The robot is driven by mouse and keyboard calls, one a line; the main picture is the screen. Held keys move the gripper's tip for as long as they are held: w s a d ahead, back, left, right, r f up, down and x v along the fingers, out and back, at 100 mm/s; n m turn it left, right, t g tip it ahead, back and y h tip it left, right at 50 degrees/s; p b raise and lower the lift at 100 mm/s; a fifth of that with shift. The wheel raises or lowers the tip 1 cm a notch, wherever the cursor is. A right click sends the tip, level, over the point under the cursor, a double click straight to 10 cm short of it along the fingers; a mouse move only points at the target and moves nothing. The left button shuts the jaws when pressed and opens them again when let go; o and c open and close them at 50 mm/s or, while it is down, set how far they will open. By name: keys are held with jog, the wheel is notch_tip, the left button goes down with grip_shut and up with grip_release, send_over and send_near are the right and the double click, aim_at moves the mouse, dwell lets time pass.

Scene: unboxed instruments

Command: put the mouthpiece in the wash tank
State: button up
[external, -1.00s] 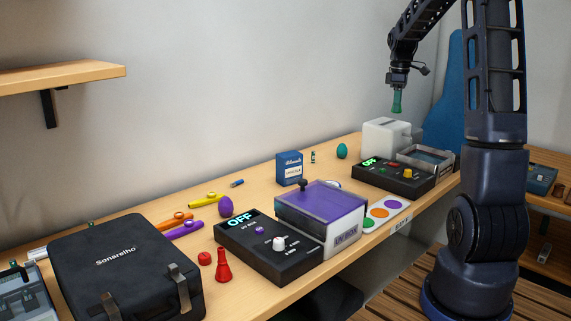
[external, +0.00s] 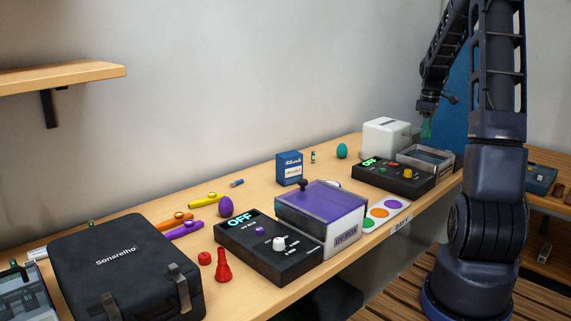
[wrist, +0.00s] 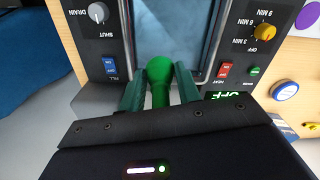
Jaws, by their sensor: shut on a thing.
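My gripper (wrist: 160,92) is shut on a green mouthpiece (wrist: 160,72), which has a rounded bulb-like end. In the external view the mouthpiece (external: 426,129) hangs below my gripper (external: 427,115), above the tank. The wash tank (external: 402,155) is an open, clear-walled basin at the far right end of the bench. In the wrist view the tank (wrist: 208,68) lies just ahead of the mouthpiece, its near rim by the bulb end. The exact height of the mouthpiece over the rim is hard to tell.
The purple-lidded UV box (external: 325,215), a red mouthpiece (external: 223,266) and a black case (external: 120,265) are farther left.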

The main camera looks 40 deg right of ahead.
notch_tip(320, 180, down, 11)
jog(key=shift+r, duration=0.1)
dwell(0.4)
jog(key=o, duration=1)
jog(key=shift+c, duration=0.2)
